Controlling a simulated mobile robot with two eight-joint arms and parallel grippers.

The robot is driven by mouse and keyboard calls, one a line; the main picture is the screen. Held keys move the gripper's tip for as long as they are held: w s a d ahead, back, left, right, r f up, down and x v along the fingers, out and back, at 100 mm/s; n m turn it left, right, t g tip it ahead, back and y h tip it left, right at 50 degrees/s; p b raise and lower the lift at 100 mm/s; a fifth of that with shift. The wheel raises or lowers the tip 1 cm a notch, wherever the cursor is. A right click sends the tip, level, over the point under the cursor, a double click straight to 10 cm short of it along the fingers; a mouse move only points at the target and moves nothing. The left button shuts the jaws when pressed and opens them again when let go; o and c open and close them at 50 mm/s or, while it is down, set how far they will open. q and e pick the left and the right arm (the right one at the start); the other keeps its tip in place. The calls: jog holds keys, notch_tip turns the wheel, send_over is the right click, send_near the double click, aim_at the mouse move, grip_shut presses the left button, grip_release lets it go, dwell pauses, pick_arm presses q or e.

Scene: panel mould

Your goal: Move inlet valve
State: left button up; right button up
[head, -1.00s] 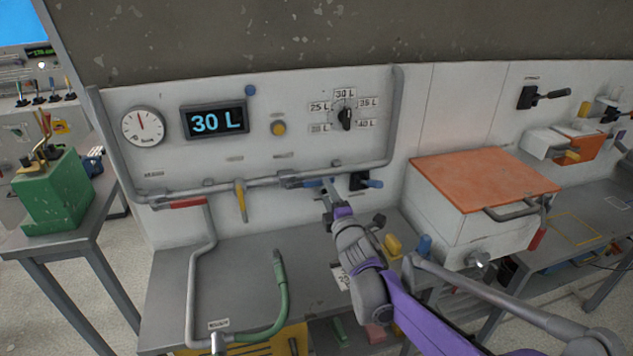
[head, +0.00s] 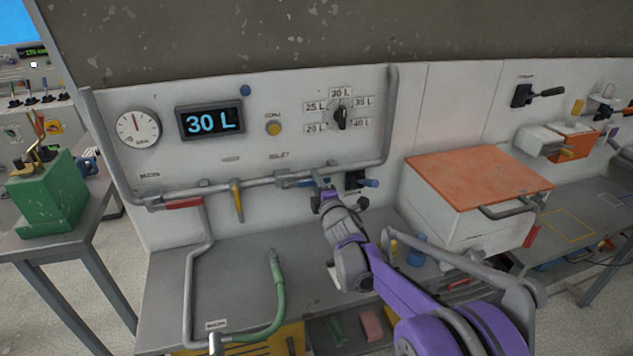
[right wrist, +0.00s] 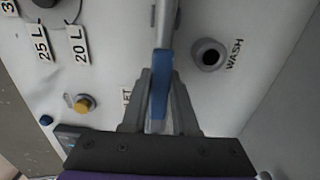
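The inlet valve has a blue handle (head: 315,182) that lies nearly in line with the grey pipe on the white panel. In the right wrist view the blue handle (right wrist: 160,85) runs up the middle, between the fingers. My right gripper (head: 322,196) is at this handle, and in the right wrist view its fingers (right wrist: 160,98) sit close on both sides of it and look shut on it. The fingers hide part of the handle in the head view. My left gripper is not in view.
A red handle (head: 184,203) and a yellow handle (head: 237,200) sit on the same pipe to the left. The display (head: 211,121) reads 30 L. A white box with an orange lid (head: 478,177) stands at right.

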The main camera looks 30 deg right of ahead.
grip_shut()
dwell(0.9)
